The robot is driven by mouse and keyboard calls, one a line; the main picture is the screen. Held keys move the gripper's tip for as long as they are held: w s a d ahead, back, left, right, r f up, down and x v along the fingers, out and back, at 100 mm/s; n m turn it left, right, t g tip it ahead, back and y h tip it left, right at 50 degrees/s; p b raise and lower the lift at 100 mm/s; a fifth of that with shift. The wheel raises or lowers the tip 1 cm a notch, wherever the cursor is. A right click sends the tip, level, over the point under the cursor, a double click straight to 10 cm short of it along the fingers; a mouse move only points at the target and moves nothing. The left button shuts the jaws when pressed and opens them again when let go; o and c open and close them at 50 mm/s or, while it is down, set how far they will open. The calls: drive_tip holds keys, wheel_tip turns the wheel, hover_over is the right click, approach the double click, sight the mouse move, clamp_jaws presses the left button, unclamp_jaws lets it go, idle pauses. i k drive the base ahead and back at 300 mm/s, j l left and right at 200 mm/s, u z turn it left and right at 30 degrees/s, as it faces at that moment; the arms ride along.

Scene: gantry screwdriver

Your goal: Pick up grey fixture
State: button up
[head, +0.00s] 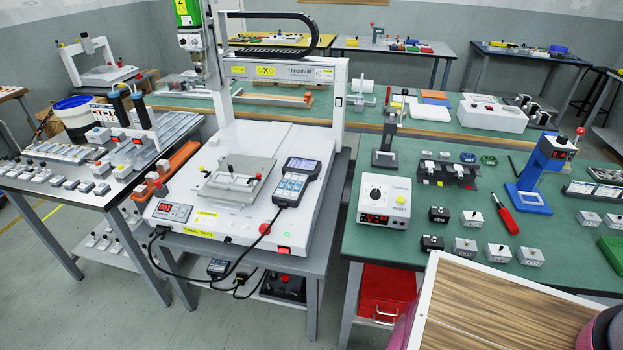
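A grey flat fixture (258,168) lies on the white bed of the gantry screwdriver machine (215,140), left of the picture's middle. Light metal bars and small knobs sit on its front part. A dark handheld controller with a screen (297,182) lies at its right, close to its edge. The screwdriver head (190,40) hangs above and behind it. Several small grey blocks (464,247) also stand on the green bench at right. My gripper is not in view.
A white control box (384,201), a blue stand (540,170) and a red screwdriver (504,213) are on the green bench (445,205). A side table (65,190) with many small parts stands left. A black cable (250,245) hangs at the machine's front. A wood-topped surface (500,315) fills the lower right.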

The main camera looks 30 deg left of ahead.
sight(236, 182)
drive_tip(key=u, duration=1.9)
drive_tip(key=i+j+z, duration=0.15)
drive_tip(key=z, duration=0.35)
drive_tip(key=i+j+z, duration=0.1)
drive_tip(key=j+z, duration=0.25)
drive_tip(key=z, duration=0.15)
drive_tip(key=i+j+z, duration=0.1)
drive_tip(key=j, duration=0.55)
drive_tip(key=i+j+z, duration=0.1)
drive_tip(key=j, duration=0.5)
drive_tip(key=i+j+z, duration=0.1)
drive_tip(key=j, duration=0.6)
drive_tip(key=i+j+z, duration=0.1)
drive_tip(key=j, duration=0.55)
drive_tip(key=i, duration=0.05)
